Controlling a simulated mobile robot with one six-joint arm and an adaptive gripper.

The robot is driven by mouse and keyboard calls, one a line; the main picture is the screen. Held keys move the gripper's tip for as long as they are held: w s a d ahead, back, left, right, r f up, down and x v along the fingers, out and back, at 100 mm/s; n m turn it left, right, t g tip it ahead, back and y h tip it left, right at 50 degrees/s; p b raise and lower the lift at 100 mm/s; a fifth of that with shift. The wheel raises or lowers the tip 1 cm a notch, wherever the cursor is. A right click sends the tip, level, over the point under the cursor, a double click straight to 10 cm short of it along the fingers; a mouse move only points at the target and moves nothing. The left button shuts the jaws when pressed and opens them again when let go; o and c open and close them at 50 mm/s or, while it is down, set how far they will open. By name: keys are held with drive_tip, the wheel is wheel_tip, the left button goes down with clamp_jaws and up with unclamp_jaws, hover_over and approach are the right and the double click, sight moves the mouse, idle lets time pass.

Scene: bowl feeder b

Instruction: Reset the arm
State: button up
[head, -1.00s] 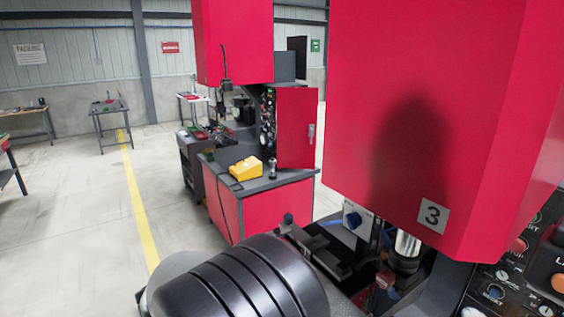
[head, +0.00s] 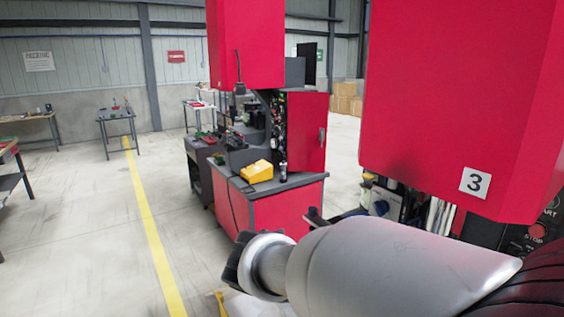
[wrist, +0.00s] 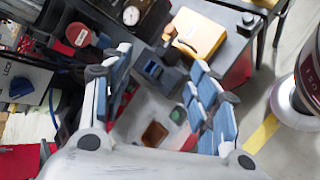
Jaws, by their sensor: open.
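My gripper (wrist: 160,62) shows in the wrist view with its two blue-padded fingers spread wide apart. Nothing is held between them. Beyond the fingers is a pale surface with a small brown piece (wrist: 154,133) and a small green piece (wrist: 178,115); whether the gripper is near them in height I cannot tell. In the head view my grey arm link crosses the lower right foreground, and the gripper itself cannot be made out there.
A red machine marked 3 (head: 460,100) stands close on the right. Another red machine (head: 245,45) stands behind, with a yellow box (head: 257,168) on its bench; a yellow box (wrist: 198,32) shows in the wrist view. Open floor with a yellow line (head: 150,220) lies left.

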drive_tip(key=s+a+f+m+t+y+b, duration=0.1)
drive_tip(key=s+f+m+y+b, duration=0.2)
drive_tip(key=s, duration=0.5)
drive_tip(key=s+f+m+t+y+b, duration=0.1)
drive_tip(key=s+f+m+y+b, duration=0.2)
drive_tip(key=s+f+m+y, duration=0.3)
drive_tip(key=shift+s+a+f+m+t+y, duration=0.25)
drive_tip(key=shift+s+a+m+t+y, duration=0.1)
drive_tip(key=shift+s+y, duration=0.5)
